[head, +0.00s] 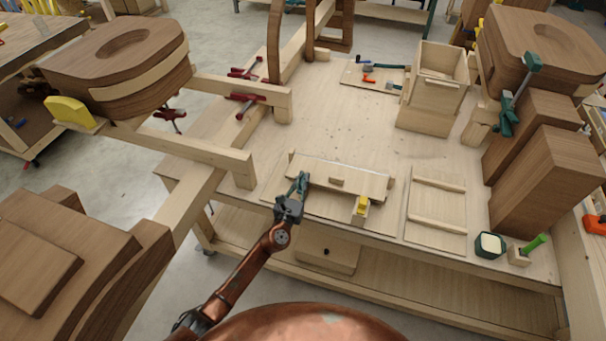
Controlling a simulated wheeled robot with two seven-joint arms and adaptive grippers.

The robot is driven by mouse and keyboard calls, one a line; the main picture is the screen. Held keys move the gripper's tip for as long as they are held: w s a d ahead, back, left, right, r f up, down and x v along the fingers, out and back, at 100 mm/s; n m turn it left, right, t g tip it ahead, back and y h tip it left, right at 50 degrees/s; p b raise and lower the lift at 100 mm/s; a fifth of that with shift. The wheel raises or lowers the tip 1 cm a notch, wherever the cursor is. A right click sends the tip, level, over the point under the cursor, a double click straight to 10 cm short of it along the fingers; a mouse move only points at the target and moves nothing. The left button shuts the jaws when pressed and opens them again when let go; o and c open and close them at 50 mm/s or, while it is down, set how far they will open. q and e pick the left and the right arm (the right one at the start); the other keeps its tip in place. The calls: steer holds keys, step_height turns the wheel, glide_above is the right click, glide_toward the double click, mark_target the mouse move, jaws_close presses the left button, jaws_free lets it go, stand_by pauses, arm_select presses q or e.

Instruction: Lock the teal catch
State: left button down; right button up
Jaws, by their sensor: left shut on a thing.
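A low pale wooden fixture (345,177) lies near the front edge of the workbench, with a small wooden block at its middle. My left gripper (300,185) reaches in from below and is at the fixture's left end, shut on a small teal part, which looks like the teal catch (304,178). The fingers hide much of the catch, so I cannot tell its exact position. A yellow part (362,204) sits on a short wooden block at the fixture's front right. My right gripper is not in view.
A board with two strips (437,200) lies to the right, then a teal-rimmed pot (489,245) and a green-handled tool (534,243). An open wooden box (437,85), dark wooden blocks and a teal clamp (507,115) stand behind. The bench centre (350,120) is mostly clear.

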arm_select(q)
steer(key=shift+y, duration=0.3)
steer(key=c, duration=2)
jaws_free()
steer(key=shift+c, duration=0.2)
steer(key=shift+s, duration=0.15)
steer(key=v, duration=1.1)
steer(key=shift+s, duration=0.3)
steer(key=shift+a+f, duration=0.1)
steer(key=shift+a, duration=0.05)
